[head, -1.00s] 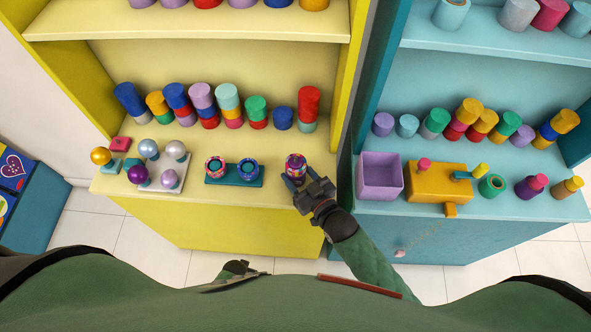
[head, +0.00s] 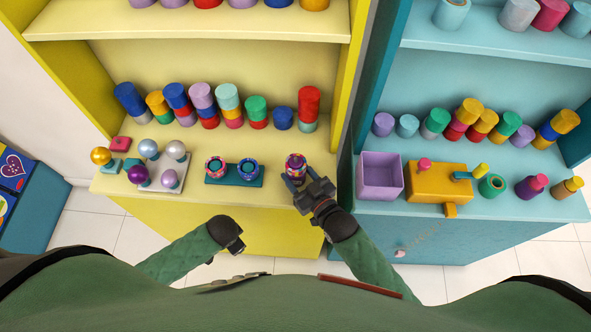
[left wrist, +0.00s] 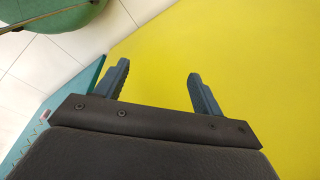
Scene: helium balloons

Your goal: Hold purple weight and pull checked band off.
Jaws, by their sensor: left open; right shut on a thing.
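The purple weight (head: 296,174) stands at the right end of the yellow shelf top, with a pink-and-blue checked band (head: 296,160) around its upper part. My right gripper (head: 297,183) is shut on the weight's lower part from the front, and its fingers hide some of it. My left gripper (head: 234,240) is in front of the yellow cabinet, below the shelf edge and apart from the weight. In the left wrist view my left gripper (left wrist: 158,78) is open and empty, facing the plain yellow panel.
A teal stand (head: 235,181) with two checked-rimmed pieces sits left of the weight. Shiny balls on a white base (head: 158,184) stand further left. Coloured cylinders line the shelf behind. A lilac box (head: 380,183) is on the blue unit at right.

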